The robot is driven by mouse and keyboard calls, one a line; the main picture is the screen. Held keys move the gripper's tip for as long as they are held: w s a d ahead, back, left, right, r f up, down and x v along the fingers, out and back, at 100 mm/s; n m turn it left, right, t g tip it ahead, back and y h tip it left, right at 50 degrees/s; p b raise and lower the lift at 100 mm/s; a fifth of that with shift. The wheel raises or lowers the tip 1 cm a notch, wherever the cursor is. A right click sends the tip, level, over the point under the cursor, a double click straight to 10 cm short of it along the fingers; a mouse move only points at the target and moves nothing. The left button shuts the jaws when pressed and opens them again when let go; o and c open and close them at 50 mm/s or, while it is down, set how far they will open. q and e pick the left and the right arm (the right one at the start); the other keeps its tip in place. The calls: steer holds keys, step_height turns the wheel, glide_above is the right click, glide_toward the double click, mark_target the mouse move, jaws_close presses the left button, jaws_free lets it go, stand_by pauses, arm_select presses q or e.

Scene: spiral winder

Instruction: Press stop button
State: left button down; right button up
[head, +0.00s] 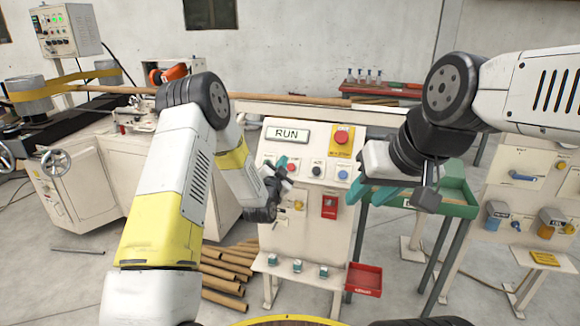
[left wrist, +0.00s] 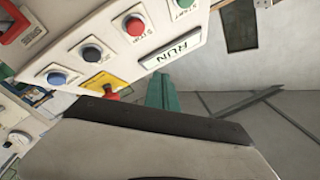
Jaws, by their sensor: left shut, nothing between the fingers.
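The stop button (left wrist: 134,26) is a red round button on the white control panel, labelled STOP in the left wrist view. It also shows as a red button in the head view (head: 291,167). The green START button (left wrist: 184,4) is beside it, and the RUN display (head: 287,133) is above them. My left gripper (head: 282,161) is shut and empty, its teal fingertips at the panel front beside the stop button. Contact cannot be told. Its teal fingers also show in the left wrist view (left wrist: 160,90). My right gripper (head: 372,188) is right of the panel; its finger gap is unclear.
A larger red emergency button on a yellow plate (head: 341,150) is at the panel's upper right. Black (head: 317,171) and blue (head: 342,174) buttons are right of the stop button. A green tray (head: 458,190) stands to the right. Cardboard tubes (head: 222,270) lie below left.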

mark_target(289, 168)
arm_select(q)
steer(key=shift+w+d+f, duration=0.3)
steer(key=shift+w+f, duration=0.5)
steer(key=shift+w, duration=0.1)
steer(key=shift+w+d+f, duration=0.25)
steer(key=shift+w+f, duration=0.6)
steer(key=shift+w, duration=0.05)
steer(key=shift+w+d+f, duration=0.3)
steer(key=shift+w+f, duration=0.5)
steer(key=shift+w, duration=0.1)
steer(key=shift+w+d+f, duration=0.1)
steer(key=shift+w+f, duration=0.15)
steer(key=shift+w, duration=0.05)
steer(key=shift+w+d+f, duration=0.1)
steer(key=shift+w+f, duration=0.15)
steer(key=shift+w, duration=0.05)
stand_by(0.8)
stand_by(0.3)
steer(key=shift+s+a+r, duration=0.2)
steer(key=shift+s+r, duration=0.3)
steer(key=shift+s, duration=0.1)
steer(key=shift+s+a+r, duration=0.3)
steer(key=shift+s+r, duration=0.5)
steer(key=shift+s, duration=0.15)
steer(key=shift+s+a+r, duration=0.3)
steer(key=shift+s+r, duration=0.5)
steer(key=shift+s, duration=0.1)
